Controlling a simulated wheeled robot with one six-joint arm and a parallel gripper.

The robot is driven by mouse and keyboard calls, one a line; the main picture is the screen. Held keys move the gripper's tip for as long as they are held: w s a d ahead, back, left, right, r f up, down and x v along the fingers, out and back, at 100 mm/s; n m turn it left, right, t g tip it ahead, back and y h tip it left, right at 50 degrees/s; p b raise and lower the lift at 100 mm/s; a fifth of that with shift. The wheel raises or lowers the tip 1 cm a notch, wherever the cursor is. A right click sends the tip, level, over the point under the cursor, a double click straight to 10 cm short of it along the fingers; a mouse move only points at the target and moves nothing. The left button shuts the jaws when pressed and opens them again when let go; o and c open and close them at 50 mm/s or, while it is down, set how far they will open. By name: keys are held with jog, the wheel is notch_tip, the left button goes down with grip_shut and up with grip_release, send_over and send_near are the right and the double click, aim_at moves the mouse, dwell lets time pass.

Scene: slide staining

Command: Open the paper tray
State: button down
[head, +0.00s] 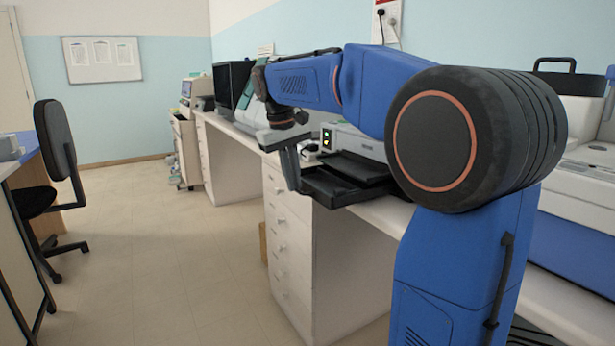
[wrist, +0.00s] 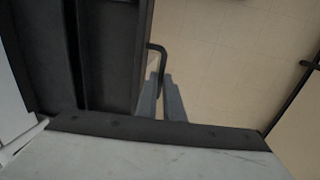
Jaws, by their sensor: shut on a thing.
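The black paper tray (head: 335,190) juts out from the front of the grey-white printer (head: 358,144) on the counter, with its near end at the counter's edge. My gripper (head: 291,178) points down at the tray's outer end. In the wrist view, the tray (wrist: 112,60) fills the upper left, and a dark bent handle (wrist: 158,50) sticks out from its edge. My gripper's fingers (wrist: 161,100) are shut on this handle. The exact contact is partly hidden by the fingers. A second black panel (head: 358,166) lies above the tray at the printer's front.
The white counter (head: 235,135) runs along the right wall, with drawers (head: 283,235) below the tray. A dark monitor (head: 230,85) stands farther back. The floor (head: 170,250) to the left is clear up to a black chair (head: 55,150).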

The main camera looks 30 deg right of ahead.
jog(key=shift+a, duration=0.6)
jog(key=c, duration=2.2)
grip_release()
jog(key=shift+r, duration=0.1)
jog(key=a+r, duration=0.1)
jog(key=r, duration=0.4)
jog(key=a+r, duration=0.1)
jog(key=r, duration=0.5)
jog(key=a+r, duration=0.1)
jog(key=r, duration=0.5)
jog(key=shift+s, duration=0.1)
jog(key=shift+s, duration=0.1)
